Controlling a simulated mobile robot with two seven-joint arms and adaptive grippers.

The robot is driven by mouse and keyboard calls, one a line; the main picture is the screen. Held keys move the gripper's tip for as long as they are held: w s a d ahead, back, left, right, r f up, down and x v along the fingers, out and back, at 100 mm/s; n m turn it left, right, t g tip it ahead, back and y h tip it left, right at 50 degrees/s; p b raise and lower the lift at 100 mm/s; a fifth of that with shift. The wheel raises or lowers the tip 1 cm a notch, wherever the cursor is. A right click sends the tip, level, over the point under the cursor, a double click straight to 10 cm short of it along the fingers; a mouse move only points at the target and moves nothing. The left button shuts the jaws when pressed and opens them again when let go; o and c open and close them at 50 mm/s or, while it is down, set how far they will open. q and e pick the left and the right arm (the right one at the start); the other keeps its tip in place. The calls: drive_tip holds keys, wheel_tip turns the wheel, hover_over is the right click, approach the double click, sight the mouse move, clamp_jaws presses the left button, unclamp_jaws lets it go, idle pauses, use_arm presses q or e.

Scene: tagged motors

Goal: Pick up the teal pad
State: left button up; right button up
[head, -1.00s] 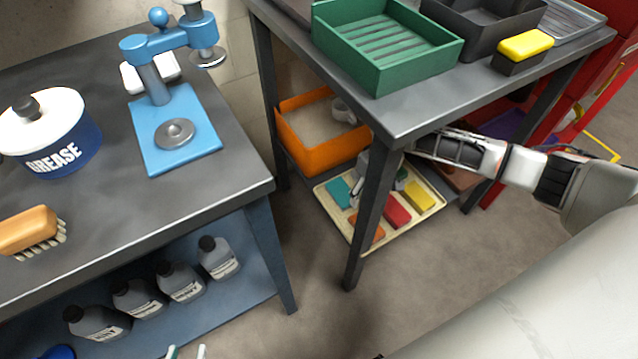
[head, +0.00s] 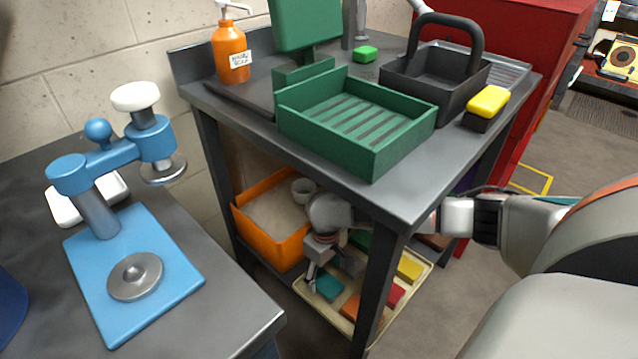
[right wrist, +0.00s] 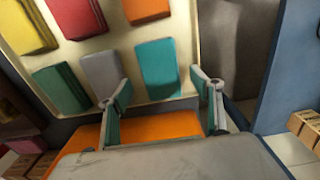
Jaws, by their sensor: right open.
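The teal pad (head: 328,287) lies in a cream tray (head: 424,285) on the lower shelf of the sink table. In the right wrist view the teal pad (right wrist: 158,66) shows between and just beyond the fingertips of my right gripper (right wrist: 161,84). That gripper is open and empty, one finger to each side of the pad. In the head view my right gripper (head: 318,272) is over the tray, beside the teal pad and partly covering it. I cannot tell its exact height above the pad. My left gripper is not in view.
Grey (right wrist: 102,74), green (right wrist: 62,88), red (right wrist: 76,15), yellow (right wrist: 27,25) and orange (right wrist: 146,8) pads share the tray. An orange bin (head: 262,235) stands beside it. The table's front leg (head: 378,285) and top (head: 420,190) are close to my right arm.

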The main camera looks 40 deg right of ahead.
sight(325, 282)
drive_tip(key=f+b, duration=0.1)
drive_tip(key=f, duration=0.2)
drive_tip(key=shift+s+f, duration=0.1)
drive_tip(key=shift+s, duration=0.1)
drive_tip(key=shift+w+r, duration=0.25)
drive_tip(key=c, duration=1.1)
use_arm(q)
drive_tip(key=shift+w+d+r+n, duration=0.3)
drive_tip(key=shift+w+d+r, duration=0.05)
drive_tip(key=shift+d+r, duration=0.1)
use_arm(e)
drive_tip(key=shift+c, duration=0.6)
